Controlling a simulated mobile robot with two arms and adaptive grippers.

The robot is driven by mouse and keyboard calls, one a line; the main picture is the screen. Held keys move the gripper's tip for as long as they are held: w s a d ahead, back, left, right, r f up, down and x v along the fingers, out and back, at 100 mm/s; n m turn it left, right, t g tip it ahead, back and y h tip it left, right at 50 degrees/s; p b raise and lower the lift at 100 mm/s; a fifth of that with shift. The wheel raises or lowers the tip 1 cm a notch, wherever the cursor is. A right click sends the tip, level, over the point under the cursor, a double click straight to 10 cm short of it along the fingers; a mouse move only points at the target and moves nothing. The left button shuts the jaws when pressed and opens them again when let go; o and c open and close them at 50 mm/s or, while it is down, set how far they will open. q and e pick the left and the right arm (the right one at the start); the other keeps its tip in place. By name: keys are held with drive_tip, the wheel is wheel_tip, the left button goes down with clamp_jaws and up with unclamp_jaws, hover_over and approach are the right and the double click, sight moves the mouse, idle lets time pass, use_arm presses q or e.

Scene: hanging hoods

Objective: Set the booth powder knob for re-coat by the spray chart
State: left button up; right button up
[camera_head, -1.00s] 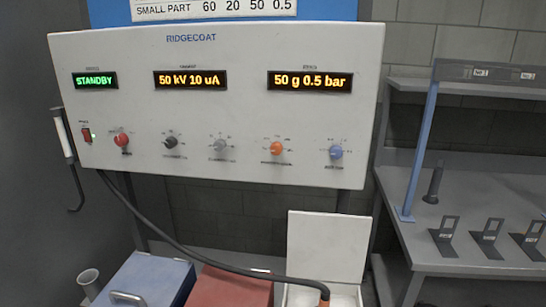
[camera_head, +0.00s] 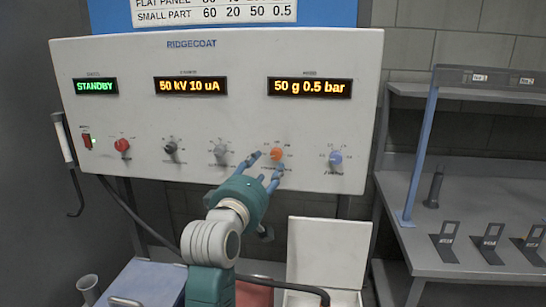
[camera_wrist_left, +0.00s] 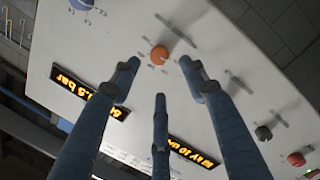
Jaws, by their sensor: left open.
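The white RIDGECOAT control panel (camera_head: 230,60) has a row of knobs below its displays. The orange knob (camera_head: 276,154) is the second from the right and also shows in the left wrist view (camera_wrist_left: 159,54). The panel displays read STANDBY, 50 kV 10 uA and 50 g 0.5 bar (camera_head: 310,87). My left gripper (camera_head: 265,167) is open just in front of the orange knob, its fingers spread around it; I cannot tell if they touch it. The spray chart (camera_head: 215,10) shows only its lower rows: SMALL PART reads 60 20 50 0.5. My right gripper is not in view.
Other knobs are red (camera_head: 122,145), black (camera_head: 171,147), grey (camera_head: 221,150) and blue (camera_head: 335,158). A red switch (camera_head: 87,141) is at the left. A black cable hangs below the panel. A grey shelf (camera_head: 470,190) with brackets stands at the right.

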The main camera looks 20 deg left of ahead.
sight(275, 156)
use_arm(q)
drive_tip(key=w, duration=0.2)
drive_tip(key=w+p, duration=0.1)
drive_tip(key=w, duration=0.5)
drive_tip(key=shift+a, duration=0.4)
drive_tip(key=shift+s, duration=0.1)
drive_tip(key=shift+c, duration=0.5)
clamp_jaws()
drive_tip(key=shift+p, duration=0.35)
